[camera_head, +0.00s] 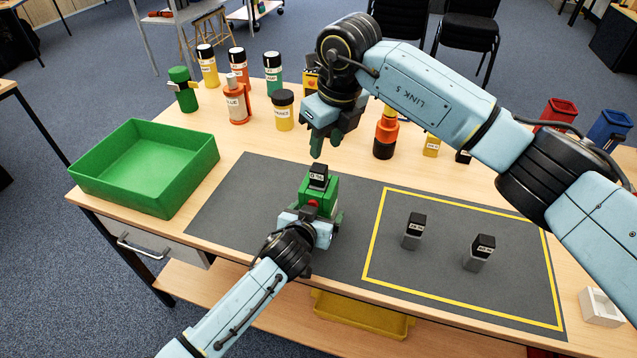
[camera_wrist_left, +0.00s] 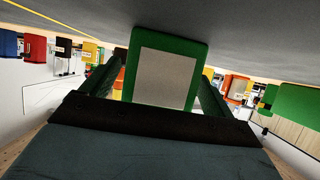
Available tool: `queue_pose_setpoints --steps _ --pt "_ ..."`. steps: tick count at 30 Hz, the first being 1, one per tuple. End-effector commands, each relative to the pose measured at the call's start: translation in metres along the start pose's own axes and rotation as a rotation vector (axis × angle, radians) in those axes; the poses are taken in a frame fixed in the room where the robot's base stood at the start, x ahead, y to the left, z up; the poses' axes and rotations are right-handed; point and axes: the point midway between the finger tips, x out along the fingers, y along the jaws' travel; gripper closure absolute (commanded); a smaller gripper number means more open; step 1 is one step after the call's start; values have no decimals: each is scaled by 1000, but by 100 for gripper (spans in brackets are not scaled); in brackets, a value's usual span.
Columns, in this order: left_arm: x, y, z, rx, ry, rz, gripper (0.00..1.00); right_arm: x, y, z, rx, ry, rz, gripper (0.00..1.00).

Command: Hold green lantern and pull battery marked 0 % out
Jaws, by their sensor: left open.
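The green lantern (camera_head: 333,191) stands on the dark mat, and its flat back with a pale panel shows in the left wrist view (camera_wrist_left: 165,75). A black-topped battery (camera_head: 318,177) with a white label, apparently "0 %", sticks up out of the lantern's top. My left gripper (camera_head: 311,213) is open, with one finger on each side of the lantern; the left wrist view (camera_wrist_left: 157,88) shows both fingers beside it. Whether they touch it is unclear. My right gripper (camera_head: 325,144) is above the battery, pointing down, its fingertips apart and empty.
Two grey batteries with black tops, one at the left (camera_head: 413,231) and one at the right (camera_head: 480,253), stand inside the yellow outline (camera_head: 372,236). A green tray (camera_head: 90,181) is at the left. Several bottles, including a yellow jar (camera_head: 283,112), stand behind. Bare mat lies left of the lantern.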

Motion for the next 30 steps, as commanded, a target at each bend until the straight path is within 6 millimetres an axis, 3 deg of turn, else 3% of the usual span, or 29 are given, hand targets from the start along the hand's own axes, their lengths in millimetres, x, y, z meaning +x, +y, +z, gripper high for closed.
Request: queue_pose_setpoints --steps 24,30 --pt "7 0 0 0 -1 0 13 -2 0 0 0 0 0 64" --pt "7 0 0 0 0 0 38 -2 0 0 0 0 0 64"
